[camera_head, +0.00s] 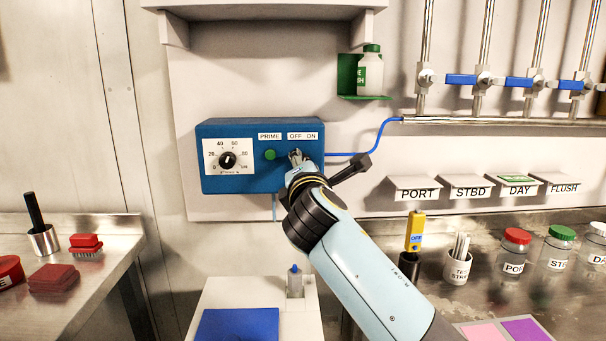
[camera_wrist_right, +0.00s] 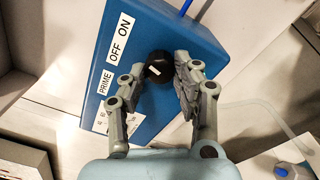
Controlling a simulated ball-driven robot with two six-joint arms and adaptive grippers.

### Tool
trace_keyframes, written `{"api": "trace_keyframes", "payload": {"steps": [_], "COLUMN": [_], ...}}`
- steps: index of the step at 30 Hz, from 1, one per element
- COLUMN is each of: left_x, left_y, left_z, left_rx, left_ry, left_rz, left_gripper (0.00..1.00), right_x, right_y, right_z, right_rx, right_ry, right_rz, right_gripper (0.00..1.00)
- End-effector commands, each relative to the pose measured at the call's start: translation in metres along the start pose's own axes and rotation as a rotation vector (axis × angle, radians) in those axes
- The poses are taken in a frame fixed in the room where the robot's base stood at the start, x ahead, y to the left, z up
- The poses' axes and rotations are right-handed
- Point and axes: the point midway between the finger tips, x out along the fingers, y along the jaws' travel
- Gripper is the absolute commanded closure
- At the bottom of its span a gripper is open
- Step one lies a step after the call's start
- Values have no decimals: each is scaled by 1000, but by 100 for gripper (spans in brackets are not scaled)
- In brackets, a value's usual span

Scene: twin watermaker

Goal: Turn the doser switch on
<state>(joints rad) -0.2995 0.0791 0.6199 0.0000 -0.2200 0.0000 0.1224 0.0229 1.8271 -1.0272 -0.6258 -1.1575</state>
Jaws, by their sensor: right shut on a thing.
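The blue doser box (camera_head: 240,180) is on the wall panel, with a dial (camera_head: 227,160), a green PRIME button (camera_head: 270,155) and an OFF ON label (camera_head: 303,136) on its front. My right gripper (camera_head: 297,160) is at the box, just below the OFF ON label, and hides most of the switch in the head view. In the right wrist view the doser switch (camera_wrist_right: 157,68) is a round black knob with a white mark, between the gripper's two fingers. The gripper is shut on it. I cannot tell which label the mark points to. My left gripper is not in view.
A blue tube (camera_head: 380,138) runs right from the box to the pipes. A green shelf with a white bottle (camera_head: 371,75) is above right. Labelled holders (camera_head: 415,186) and a counter with jars (camera_head: 515,248) lie right. A brush (camera_head: 86,243) lies on the left counter.

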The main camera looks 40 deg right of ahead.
Motion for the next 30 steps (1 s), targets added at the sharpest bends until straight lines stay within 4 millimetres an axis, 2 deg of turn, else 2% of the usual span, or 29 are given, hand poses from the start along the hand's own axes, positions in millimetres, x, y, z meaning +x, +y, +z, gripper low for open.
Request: {"api": "trace_keyframes", "payload": {"steps": [12,30], "left_x": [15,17], "left_y": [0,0], "left_z": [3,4], "left_rx": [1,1], "left_ry": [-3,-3], "left_rz": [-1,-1], "left_gripper": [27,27], "right_x": [0,0], "right_y": [-1,-1], "right_z": [-1,0], "right_rx": [234,284], "right_ry": [-7,-8], "right_rz": [0,-1], "right_gripper": [100,100]}}
